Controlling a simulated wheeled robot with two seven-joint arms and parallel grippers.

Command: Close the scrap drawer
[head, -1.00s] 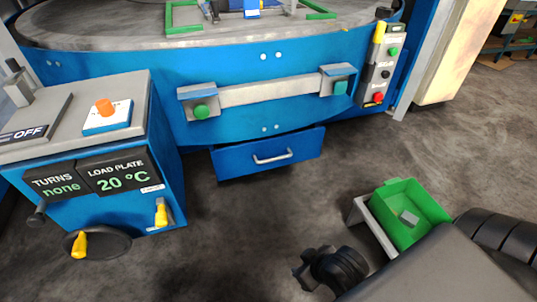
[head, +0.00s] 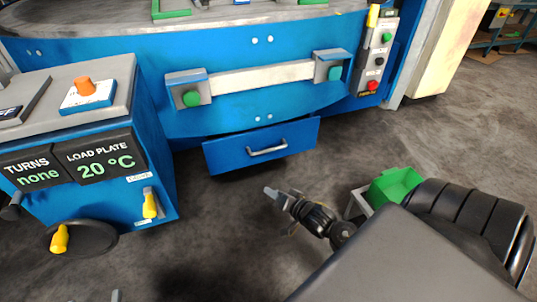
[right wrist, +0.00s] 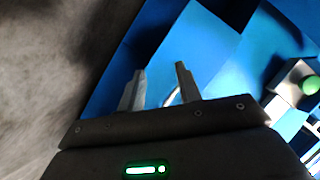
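The blue scrap drawer (head: 225,156) stands partly pulled out below the blue machine front in the head view. Its silver bar handle (head: 267,150) is on the front face. My right gripper (head: 271,192) is in front of and below the drawer, apart from it. In the right wrist view my right gripper (right wrist: 160,85) has its two grey fingers spread with a gap, pointing at the blue drawer front (right wrist: 200,55). A bit of the handle shows between the fingers. A small grey tip, apparently of my left gripper (head: 115,296), shows at the bottom edge; the rest is out of frame.
A control console (head: 95,140) with yellow-handled crank stands at left. A green bin (head: 393,186) on a stand is at right, partly hidden by my arm. A button panel (head: 376,55) is on the machine's right. The floor before the drawer is clear.

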